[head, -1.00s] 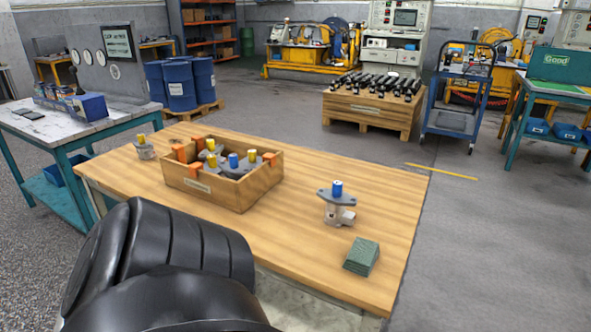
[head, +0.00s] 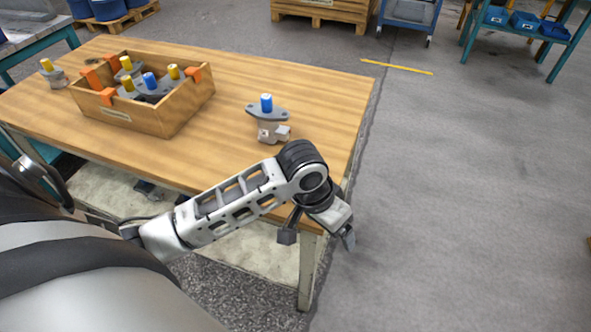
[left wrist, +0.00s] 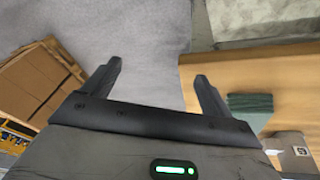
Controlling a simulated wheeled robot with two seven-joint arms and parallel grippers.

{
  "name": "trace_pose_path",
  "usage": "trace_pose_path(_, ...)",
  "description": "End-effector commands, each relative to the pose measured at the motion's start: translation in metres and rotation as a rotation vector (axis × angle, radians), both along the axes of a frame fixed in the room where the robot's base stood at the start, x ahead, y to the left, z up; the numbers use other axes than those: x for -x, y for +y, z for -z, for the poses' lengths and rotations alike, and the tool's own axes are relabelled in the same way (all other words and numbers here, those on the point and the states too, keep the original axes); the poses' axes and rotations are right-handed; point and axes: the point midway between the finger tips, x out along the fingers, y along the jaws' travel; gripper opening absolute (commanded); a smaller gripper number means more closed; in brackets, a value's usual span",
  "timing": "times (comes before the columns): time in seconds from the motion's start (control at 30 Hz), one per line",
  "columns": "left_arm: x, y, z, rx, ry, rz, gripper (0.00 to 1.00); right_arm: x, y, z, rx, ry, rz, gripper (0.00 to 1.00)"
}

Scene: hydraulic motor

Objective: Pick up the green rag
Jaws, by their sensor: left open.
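The green rag (left wrist: 250,102) lies folded on the wooden table (left wrist: 275,80), at the right of the left wrist view. In the head view, my left arm hides the spot where it lay. My left gripper (head: 347,238) hangs past the table's front right corner, over the floor. In the left wrist view, its two fingers (left wrist: 155,75) are apart with nothing between them. My right gripper is in neither view.
A grey motor part with a blue cap (head: 268,122) stands on the table just behind my arm. A wooden crate (head: 165,117) with several capped parts is at the table's left. Open floor (head: 470,200) lies to the right.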

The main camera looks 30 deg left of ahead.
Motion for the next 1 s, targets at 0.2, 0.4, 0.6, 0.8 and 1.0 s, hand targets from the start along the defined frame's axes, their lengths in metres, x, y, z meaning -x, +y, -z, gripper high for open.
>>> trace_pose_path(0.2, -0.071, 0.068, -0.053, -0.117, 0.132, -0.176, 0.85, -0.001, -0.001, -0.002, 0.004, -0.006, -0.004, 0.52)
trace_pose_path(0.4, -0.103, 0.126, -0.112, -0.156, 0.217, -0.388, 0.85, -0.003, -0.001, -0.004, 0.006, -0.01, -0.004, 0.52)
trace_pose_path(0.6, -0.109, 0.147, -0.131, -0.156, 0.251, -0.477, 0.85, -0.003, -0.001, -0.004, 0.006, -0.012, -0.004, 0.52)
trace_pose_path(0.8, -0.108, 0.147, -0.095, -0.155, 0.257, -0.48, 0.85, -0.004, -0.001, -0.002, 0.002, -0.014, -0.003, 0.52)
trace_pose_path(1.0, -0.108, 0.147, -0.054, -0.155, 0.253, -0.478, 0.85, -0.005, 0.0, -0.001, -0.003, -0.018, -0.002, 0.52)
